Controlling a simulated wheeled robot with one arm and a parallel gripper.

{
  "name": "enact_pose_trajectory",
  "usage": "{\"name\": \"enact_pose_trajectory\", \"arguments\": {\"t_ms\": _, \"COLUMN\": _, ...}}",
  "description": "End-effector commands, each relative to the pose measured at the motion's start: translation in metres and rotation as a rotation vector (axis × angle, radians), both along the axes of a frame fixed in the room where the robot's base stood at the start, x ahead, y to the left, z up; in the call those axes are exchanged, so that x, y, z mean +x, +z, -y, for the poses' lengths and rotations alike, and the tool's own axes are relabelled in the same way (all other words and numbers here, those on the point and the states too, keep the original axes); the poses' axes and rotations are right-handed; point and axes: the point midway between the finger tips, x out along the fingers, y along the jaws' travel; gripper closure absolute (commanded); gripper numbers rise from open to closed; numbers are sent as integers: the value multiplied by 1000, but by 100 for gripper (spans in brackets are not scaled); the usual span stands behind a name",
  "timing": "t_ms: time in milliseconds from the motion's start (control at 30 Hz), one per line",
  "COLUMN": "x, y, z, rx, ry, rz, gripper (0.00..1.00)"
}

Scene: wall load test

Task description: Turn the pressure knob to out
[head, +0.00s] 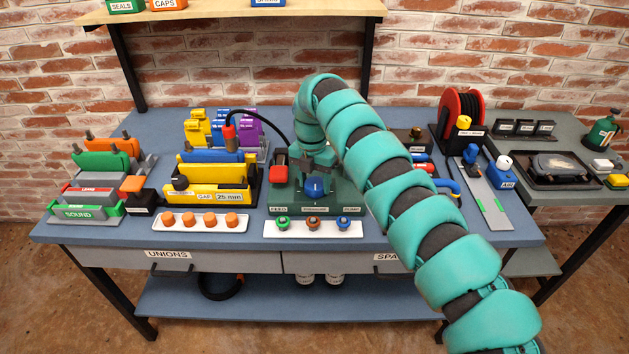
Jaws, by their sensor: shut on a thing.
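A blue knob (316,187) stands on the green test block (287,196) in the middle of the bench. I take it for the pressure knob, above the middle of three small labels on the front edge. My gripper (316,172) comes down from above and is shut on the blue knob. The arm hides part of the block behind and to the right. Which mark the knob points at is too small to read.
A red part (279,173) stands left of the knob, with a black hose (267,118) arching behind it. A white tray (314,234) with several small fittings lies in front. A yellow and blue clamp (207,170) is to the left.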

Motion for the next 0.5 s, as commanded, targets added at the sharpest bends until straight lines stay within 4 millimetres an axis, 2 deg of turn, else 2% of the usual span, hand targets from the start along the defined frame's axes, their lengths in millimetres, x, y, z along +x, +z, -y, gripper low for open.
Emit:
{"name": "enact_pose_trajectory", "arguments": {"t_ms": 167, "x": 0, "y": 1, "z": 0, "rx": 0, "ry": 1, "rz": 2, "gripper": 71}}
{"name": "enact_pose_trajectory", "arguments": {"t_ms": 200, "x": 0, "y": 1, "z": 0, "rx": 0, "ry": 1, "rz": 2, "gripper": 40}}
{"name": "enact_pose_trajectory", "arguments": {"t_ms": 267, "x": 0, "y": 1, "z": 0, "rx": 0, "ry": 0, "rz": 1, "gripper": 29}}
{"name": "enact_pose_trajectory", "arguments": {"t_ms": 500, "x": 0, "y": 0, "z": 0, "rx": 0, "ry": -1, "rz": 0, "gripper": 26}}
